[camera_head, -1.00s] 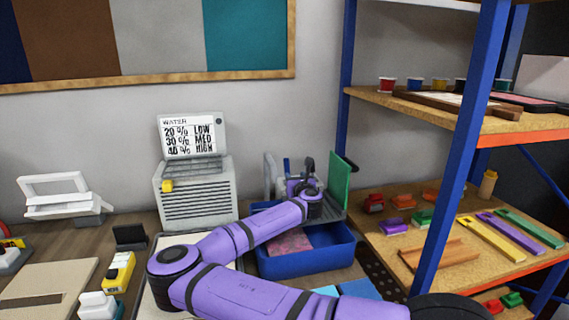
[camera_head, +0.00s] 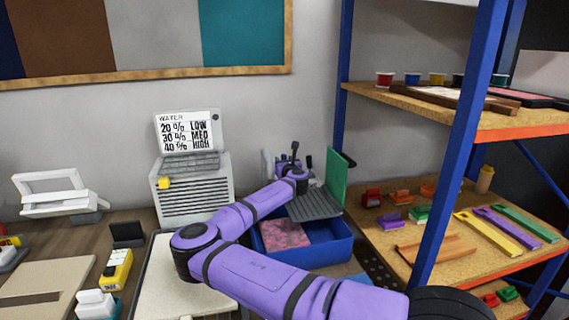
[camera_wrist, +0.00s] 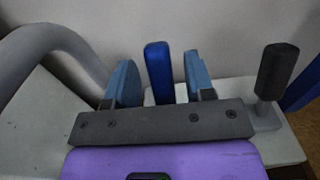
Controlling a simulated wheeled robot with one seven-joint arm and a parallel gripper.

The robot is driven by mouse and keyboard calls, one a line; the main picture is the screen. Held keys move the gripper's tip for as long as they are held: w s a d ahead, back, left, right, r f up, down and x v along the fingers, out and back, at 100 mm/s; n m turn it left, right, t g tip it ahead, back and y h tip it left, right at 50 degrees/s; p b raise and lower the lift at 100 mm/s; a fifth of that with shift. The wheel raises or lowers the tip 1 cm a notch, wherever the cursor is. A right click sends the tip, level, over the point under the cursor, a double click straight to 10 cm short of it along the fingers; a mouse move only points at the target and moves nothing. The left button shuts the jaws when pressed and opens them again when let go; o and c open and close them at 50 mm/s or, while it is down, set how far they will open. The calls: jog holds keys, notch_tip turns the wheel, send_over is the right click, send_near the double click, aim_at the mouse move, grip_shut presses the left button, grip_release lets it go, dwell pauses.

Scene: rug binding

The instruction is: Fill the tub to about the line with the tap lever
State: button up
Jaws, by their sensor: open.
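In the wrist view my gripper (camera_wrist: 162,84) is open, with a blue-grey finger on each side of an upright blue lever (camera_wrist: 158,62). Gaps show on both sides of the lever; contact cannot be told. A thick grey curved pipe (camera_wrist: 45,42) is at the left. In the head view the blue tub (camera_head: 312,256) stands below my arm, with a pink speckled patch (camera_head: 283,234) inside and a grey ribbed board (camera_head: 315,205) at its back right. My gripper's fingers are not clear there, behind the tub. Neither the water level nor a fill line can be made out.
A black-capped post (camera_wrist: 278,70) stands right of the lever. A sign (camera_head: 187,131) lists water percentages above a grey louvred box (camera_head: 192,200). A green panel (camera_head: 336,176) and a blue-posted shelf (camera_head: 458,160) bound the right side.

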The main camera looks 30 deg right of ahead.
grip_shut()
jog(key=shift+s+a+t+h, duration=0.25)
jog(key=shift+s+t, duration=0.5)
jog(key=shift+t, duration=0.45)
grip_release()
jog(key=shift+r, duration=0.1)
